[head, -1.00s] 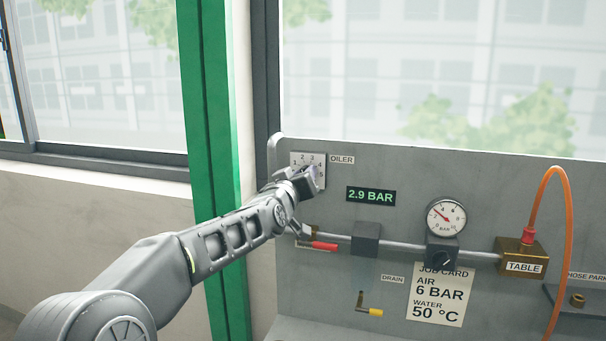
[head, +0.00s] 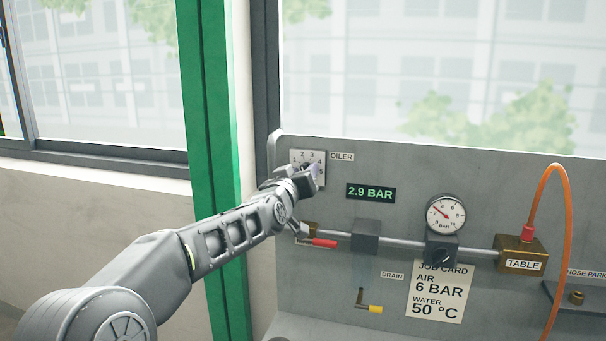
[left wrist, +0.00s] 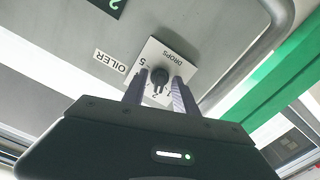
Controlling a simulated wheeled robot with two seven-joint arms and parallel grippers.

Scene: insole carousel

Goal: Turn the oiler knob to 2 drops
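The oiler dial is a white plate (head: 297,156) with numbers at the top left of the grey panel, beside an OILER label (head: 342,157). My left gripper (head: 314,172) is in front of its lower part and hides much of it. In the left wrist view the plate (left wrist: 180,62) shows upside down with the word DROPS, and the black oiler knob (left wrist: 159,77) sits at its middle. The two fingers of my left gripper (left wrist: 159,82) stand open, one on each side of the knob, with small gaps. The knob's exact setting is hard to read. My right gripper is not in view.
A display (head: 371,194) reads 2.9 BAR. Below it run a pipe with a red-handled valve (head: 322,243), a round gauge (head: 445,214) and a brass TABLE block (head: 520,255) with an orange hose (head: 567,230). A yellow drain handle (head: 375,309) and a job card (head: 440,292) are lower.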

